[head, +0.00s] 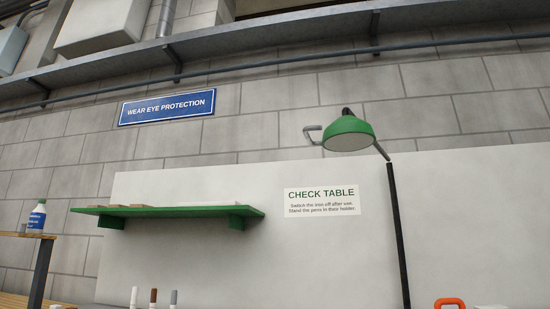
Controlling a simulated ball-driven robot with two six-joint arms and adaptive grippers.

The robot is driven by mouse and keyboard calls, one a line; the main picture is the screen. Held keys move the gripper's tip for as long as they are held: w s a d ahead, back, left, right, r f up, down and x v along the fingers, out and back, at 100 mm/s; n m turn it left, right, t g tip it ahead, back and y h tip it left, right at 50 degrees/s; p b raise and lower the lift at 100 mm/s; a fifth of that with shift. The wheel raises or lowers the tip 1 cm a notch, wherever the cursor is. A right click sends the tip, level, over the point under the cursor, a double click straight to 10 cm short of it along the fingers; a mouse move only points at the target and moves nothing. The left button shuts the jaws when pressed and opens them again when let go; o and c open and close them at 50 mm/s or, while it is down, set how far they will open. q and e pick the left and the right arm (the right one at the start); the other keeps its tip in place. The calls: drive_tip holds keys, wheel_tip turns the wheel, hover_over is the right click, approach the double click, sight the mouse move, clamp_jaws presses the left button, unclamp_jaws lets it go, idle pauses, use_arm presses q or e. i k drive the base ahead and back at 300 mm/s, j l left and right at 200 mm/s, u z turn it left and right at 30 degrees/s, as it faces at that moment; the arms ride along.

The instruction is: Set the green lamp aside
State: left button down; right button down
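The green lamp (348,133) stands at the right of the head view. Its green shade faces down and its dark post (399,235) leans slightly and runs out of the bottom of the picture. A grey hooked piece sticks out to the left of the shade. The lamp's base is hidden below the frame. Neither of my grippers is in view.
A green shelf (180,211) with flat items is on the wall at left. A bottle (37,217) stands on a ledge at far left. Tips of several pens (153,296) and an orange handle (449,302) show at the bottom. A sign (321,201) hangs left of the post.

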sight(348, 133)
drive_tip(key=i+j+z, duration=0.1)
drive_tip(key=j, duration=0.45)
drive_tip(key=i+j+z, duration=0.1)
drive_tip(key=i+j, duration=0.15)
drive_tip(key=j, duration=0.3)
drive_tip(key=i+j+z, duration=0.1)
drive_tip(key=j, duration=0.5)
drive_tip(key=i+j+z, duration=0.1)
drive_tip(key=j, duration=0.45)
drive_tip(key=i+j+z, duration=0.1)
drive_tip(key=j, duration=0.5)
drive_tip(key=i+j+z, duration=0.15)
drive_tip(key=j, duration=0.45)
